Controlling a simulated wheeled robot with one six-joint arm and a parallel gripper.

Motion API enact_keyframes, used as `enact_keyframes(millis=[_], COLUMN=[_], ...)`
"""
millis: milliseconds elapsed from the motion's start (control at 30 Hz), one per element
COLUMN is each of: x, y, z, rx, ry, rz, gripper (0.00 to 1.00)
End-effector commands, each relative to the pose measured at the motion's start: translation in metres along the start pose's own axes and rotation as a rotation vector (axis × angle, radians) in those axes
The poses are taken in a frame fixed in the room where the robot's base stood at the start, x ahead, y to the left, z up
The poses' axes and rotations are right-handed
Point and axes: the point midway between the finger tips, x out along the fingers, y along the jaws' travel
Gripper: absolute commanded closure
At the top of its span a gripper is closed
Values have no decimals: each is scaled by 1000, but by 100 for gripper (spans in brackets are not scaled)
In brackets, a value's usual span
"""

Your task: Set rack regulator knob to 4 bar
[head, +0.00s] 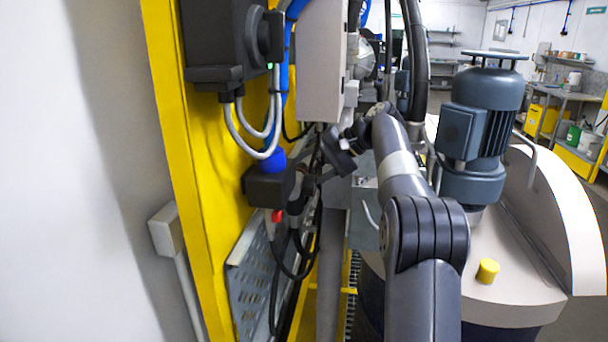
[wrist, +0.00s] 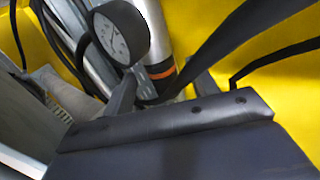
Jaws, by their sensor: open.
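In the head view, a blue knob (head: 272,160) sits on top of a black regulator body (head: 270,188) on the yellow rack. My gripper (head: 340,155) is to the right of it, apart from it in the picture; its fingers are hard to make out there. In the wrist view, my gripper (wrist: 160,92) is open, with a round gauge (wrist: 112,36) just beyond its left finger. The gauge has a white dial and black rim; its reading is too small to tell. I cannot make out the blue knob in the wrist view.
Black and grey hoses hang around the yellow rack frame (head: 170,110). A grey box (head: 320,60) is above my gripper. A perforated metal tray (head: 250,285) is low on the rack. A drum lid with a motor (head: 480,130) stands to the right of my arm.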

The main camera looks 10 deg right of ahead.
Motion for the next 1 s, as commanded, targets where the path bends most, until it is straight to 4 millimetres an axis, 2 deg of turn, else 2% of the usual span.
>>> enact_keyframes(millis=[200, 500, 1000], x=[20, 22, 22], y=[0, 0, 0], z=[0, 0, 0], rx=[0, 1, 1], ry=[-1, 0, 0], rz=[0, 0, 1], gripper=[44, 44, 84])
